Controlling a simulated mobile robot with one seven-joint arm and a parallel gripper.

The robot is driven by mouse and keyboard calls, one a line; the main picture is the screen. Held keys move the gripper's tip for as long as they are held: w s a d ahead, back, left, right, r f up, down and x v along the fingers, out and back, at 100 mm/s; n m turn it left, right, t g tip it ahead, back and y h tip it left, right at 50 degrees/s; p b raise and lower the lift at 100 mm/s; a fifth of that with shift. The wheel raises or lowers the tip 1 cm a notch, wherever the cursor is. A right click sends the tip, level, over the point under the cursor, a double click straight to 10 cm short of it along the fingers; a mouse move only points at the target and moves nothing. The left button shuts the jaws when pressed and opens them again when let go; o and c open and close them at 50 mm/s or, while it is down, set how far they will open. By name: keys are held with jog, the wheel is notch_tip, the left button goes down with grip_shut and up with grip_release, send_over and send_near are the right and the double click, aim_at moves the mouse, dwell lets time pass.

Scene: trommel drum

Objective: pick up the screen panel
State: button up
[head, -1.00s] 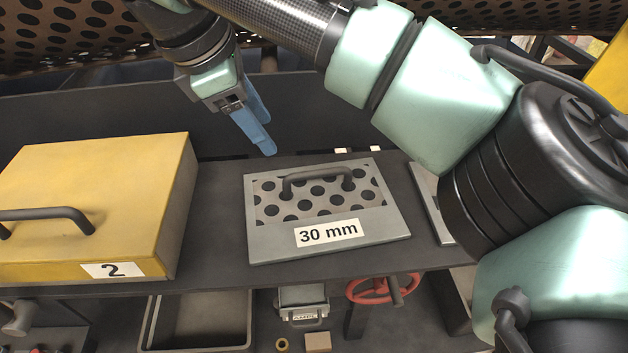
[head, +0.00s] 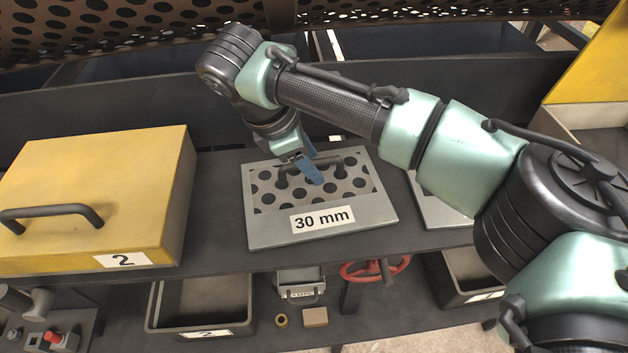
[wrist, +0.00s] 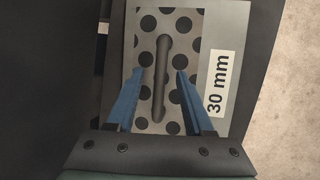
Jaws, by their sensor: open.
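The screen panel (head: 268,232) is a grey plate with a perforated middle, a dark bar handle and a "30 mm" label. It lies flat on the dark shelf. My gripper (head: 313,172) is over the panel at its handle in the head view, with blue fingers pointing down. In the wrist view, the open fingers of my gripper (wrist: 160,76) stand on either side of the dark handle (wrist: 161,75), with gaps to it on both sides. The exact height of the fingertips over the panel is hard to tell.
A yellow box (head: 90,190) labelled 2 stands left of the panel. Another grey plate (head: 436,208) lies at right, partly behind my arm. Below the shelf are a tray (head: 203,300) and a red handwheel (head: 376,270). The perforated drum (head: 150,25) is at the back.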

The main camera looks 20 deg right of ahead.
jog(key=shift+w+d+f, duration=0.1)
jog(key=shift+d+f, duration=0.1)
jog(key=shift+f, duration=0.35)
grip_shut()
jog(key=shift+r, duration=0.15)
dwell(0.9)
